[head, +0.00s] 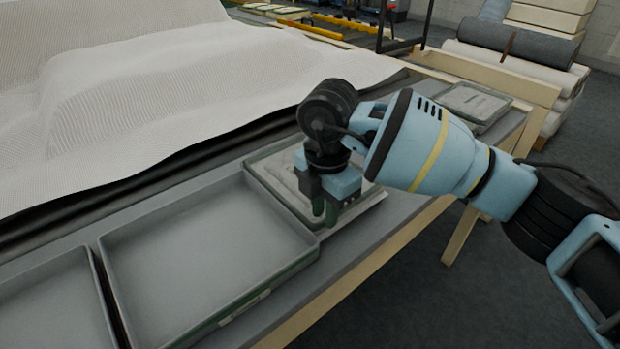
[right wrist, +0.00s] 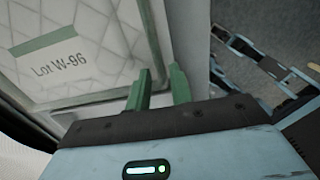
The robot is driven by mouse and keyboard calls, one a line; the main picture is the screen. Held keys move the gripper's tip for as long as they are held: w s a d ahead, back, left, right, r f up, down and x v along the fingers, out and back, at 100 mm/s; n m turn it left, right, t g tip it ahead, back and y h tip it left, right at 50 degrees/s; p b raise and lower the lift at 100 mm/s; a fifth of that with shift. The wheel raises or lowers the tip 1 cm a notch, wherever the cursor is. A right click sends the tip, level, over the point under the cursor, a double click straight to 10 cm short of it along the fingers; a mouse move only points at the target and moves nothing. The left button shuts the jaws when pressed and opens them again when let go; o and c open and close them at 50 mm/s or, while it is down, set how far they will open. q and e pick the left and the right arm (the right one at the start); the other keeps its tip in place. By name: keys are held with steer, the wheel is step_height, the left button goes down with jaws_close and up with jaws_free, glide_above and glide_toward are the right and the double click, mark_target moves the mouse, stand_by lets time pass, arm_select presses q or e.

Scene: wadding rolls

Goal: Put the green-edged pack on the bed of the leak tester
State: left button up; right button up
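A pale quilted pack (head: 283,177) lies in a shallow grey tray beneath my right gripper. In the right wrist view the pack (right wrist: 95,40) shows a green strip along its edge and a label reading "Lot W-96". My right gripper (head: 325,212) points down over the pack's front right part. Its two green fingers (right wrist: 162,92) stand apart with a narrow gap, near the pack's border and the tray rim; I cannot tell whether they touch it. The arm hides part of the pack. My left gripper is not in view. I cannot identify the leak tester bed with certainty.
A wide empty grey tray (head: 195,255) sits left of the pack, with another empty tray (head: 55,310) further left. Another tray (head: 478,103) with a pale pack lies at the far right of the bench. White wadding (head: 150,95) covers the back.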

steer(key=shift+f, duration=0.55)
steer(key=shift+c, duration=0.4)
jaws_close()
steer(key=shift+r, duration=0.2)
